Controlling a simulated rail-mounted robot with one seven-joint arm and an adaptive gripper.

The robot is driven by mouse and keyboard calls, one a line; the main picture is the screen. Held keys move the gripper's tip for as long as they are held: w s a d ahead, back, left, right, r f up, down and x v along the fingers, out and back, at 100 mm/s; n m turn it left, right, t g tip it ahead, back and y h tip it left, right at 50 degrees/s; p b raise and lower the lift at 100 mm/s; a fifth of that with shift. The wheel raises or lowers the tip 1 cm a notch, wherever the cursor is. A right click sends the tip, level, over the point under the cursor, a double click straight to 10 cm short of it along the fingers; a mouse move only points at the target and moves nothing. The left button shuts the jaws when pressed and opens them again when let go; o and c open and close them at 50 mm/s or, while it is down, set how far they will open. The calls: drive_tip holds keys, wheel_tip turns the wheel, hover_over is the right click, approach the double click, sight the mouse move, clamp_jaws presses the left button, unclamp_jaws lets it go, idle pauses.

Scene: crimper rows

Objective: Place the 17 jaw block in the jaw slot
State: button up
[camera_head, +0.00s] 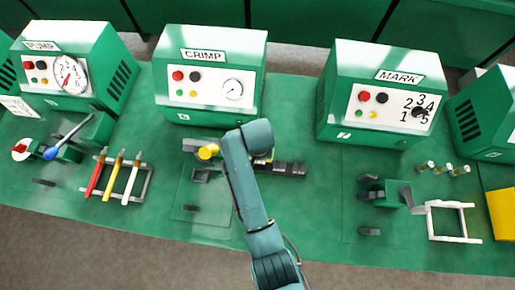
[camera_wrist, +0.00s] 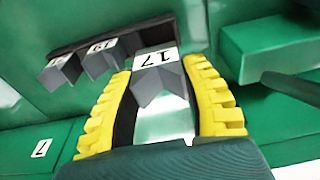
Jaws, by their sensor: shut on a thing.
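In the wrist view my gripper (camera_wrist: 158,72) is shut on the 17 jaw block (camera_wrist: 160,75), a grey block with a white top label and a V-shaped notch. The block sits between the yellow ridged fingers, next to the end of a dark rack (camera_wrist: 72,46); I cannot tell whether it touches the rack. In the head view my arm covers most of the gripper and the held block. A small dark grey fixture (camera_head: 201,175) stands on the plate in front of the CRIMP machine (camera_head: 210,62); I cannot make out the jaw slot.
The 19 block (camera_wrist: 98,60) and another labelled block (camera_wrist: 60,72) stand in the rack, left of my gripper. A green box (camera_wrist: 268,45) and a dark bar (camera_wrist: 292,85) are close on the right.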

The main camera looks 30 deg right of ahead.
sight(259, 162)
wheel_tip(259, 162, down, 6)
drive_tip(key=shift+f+b, duration=0.2)
drive_tip(key=shift+b, duration=0.25)
drive_tip(key=shift+f, duration=0.25)
drive_tip(key=o, duration=1.2)
drive_tip(key=shift+c, duration=0.2)
drive_tip(key=shift+r, duration=0.1)
